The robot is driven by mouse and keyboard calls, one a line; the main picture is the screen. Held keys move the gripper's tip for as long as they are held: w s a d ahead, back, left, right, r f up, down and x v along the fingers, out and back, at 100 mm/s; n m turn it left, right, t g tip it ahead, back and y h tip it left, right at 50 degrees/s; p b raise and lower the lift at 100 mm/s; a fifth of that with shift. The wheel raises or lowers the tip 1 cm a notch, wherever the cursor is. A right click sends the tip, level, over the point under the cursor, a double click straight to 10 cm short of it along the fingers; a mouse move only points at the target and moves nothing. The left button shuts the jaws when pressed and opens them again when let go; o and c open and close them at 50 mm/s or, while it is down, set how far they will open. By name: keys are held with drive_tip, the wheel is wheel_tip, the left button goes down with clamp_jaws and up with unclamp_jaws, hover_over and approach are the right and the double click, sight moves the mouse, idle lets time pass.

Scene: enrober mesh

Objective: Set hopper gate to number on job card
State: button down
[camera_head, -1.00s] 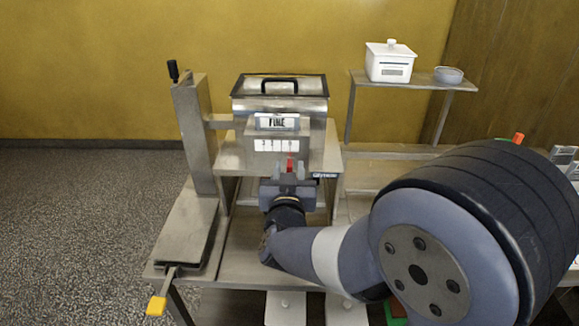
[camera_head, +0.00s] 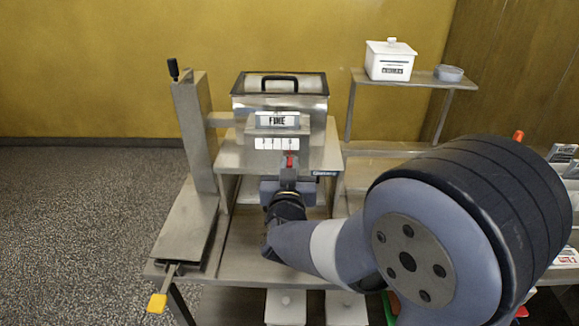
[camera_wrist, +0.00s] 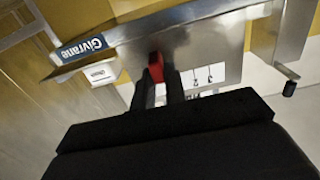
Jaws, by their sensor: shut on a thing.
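The steel hopper (camera_head: 305,104) stands on the bench with a black-framed lid on top. A plate reading "FINE" (camera_head: 277,120) is on its front. Below it is a white number scale (camera_head: 270,144), with digits too small to read surely. A red gate tab (camera_head: 291,161) sits under the right part of the scale; it also shows in the wrist view (camera_wrist: 156,67). My gripper (camera_head: 289,174) is shut on the red tab from the front, with its fingers (camera_wrist: 159,88) on either side of it.
A steel column with a black knob (camera_head: 173,69) and a yellow-ended lever (camera_head: 157,303) stand left of the hopper. A blue "Givrane" label (camera_wrist: 83,48) is beside the tab.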

drive_tip(key=shift+a, duration=0.1)
drive_tip(key=shift+a, duration=1.95)
drive_tip(key=c, duration=1.4)
unclamp_jaws()
drive_tip(key=shift+c, duration=0.2)
drive_tip(key=s, duration=1)
drive_tip(key=shift+s+a+b, duration=0.15)
drive_tip(key=shift+s+b, duration=0.2)
drive_tip(key=shift+b, duration=0.05)
